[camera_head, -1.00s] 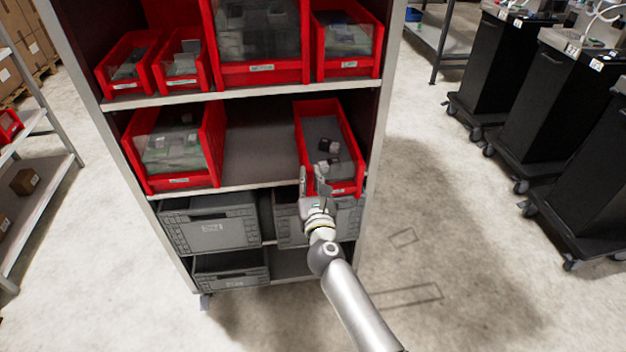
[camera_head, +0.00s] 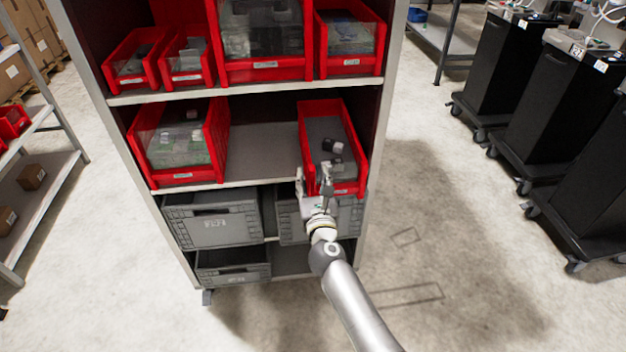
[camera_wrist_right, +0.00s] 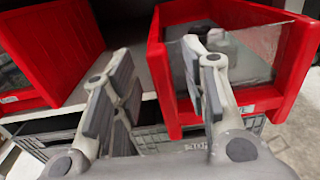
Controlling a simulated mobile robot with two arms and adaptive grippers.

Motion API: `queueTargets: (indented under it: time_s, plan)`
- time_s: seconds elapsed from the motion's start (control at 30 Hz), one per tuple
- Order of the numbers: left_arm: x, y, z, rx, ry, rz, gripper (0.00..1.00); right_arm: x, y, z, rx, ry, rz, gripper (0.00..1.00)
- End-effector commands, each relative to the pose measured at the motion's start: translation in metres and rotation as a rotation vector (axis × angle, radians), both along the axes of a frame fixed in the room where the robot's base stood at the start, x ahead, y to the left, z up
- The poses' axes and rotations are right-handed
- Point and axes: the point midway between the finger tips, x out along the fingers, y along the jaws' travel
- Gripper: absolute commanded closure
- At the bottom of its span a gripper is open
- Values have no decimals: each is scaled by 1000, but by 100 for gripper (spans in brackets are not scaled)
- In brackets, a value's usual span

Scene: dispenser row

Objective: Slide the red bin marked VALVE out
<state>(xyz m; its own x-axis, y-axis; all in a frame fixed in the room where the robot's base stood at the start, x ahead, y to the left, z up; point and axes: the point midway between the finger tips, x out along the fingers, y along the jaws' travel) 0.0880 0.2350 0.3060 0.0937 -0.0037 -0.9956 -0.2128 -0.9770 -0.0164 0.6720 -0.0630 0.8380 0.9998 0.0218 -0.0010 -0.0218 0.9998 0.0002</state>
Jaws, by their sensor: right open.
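A red bin (camera_head: 345,124) stands at the right of the middle shelf, with a few small dark and pale items inside. It also shows in the right wrist view (camera_wrist_right: 177,105). Its label is too small to read, so I cannot tell whether it is marked VALVE. My right gripper (camera_head: 314,180) is open at the bin's front left corner. In the right wrist view, the gripper (camera_wrist_right: 160,88) has its right finger overlapping the bin's front and its left finger left of the bin. I cannot tell whether either touches. My left gripper is not in view.
Another red bin (camera_head: 218,140) stands at the left of the same shelf (camera_head: 262,150), with bare shelf between. Several red bins fill the shelf above. Grey crates (camera_head: 211,222) stand below. Black carts (camera_head: 510,65) stand at the right; open floor (camera_head: 440,230) lies between.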

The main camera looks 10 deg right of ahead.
Motion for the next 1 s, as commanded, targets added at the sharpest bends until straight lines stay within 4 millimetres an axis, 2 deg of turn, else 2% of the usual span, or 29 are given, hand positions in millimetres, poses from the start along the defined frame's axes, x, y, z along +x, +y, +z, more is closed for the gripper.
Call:
queueTargets:
  time_s: [0.17,0.27,0.7,0.83,1.0]
  plan:
    - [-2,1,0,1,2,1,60,-3,0,0,0,0,0,59]
    - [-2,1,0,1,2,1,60,-12,0,-1,2,1,0,59]
    - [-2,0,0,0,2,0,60,-92,-2,-1,1,2,0,59]
    - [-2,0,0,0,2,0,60,-109,-2,-1,0,1,0,59]
    - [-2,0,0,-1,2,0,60,-119,-2,0,1,0,0,59]
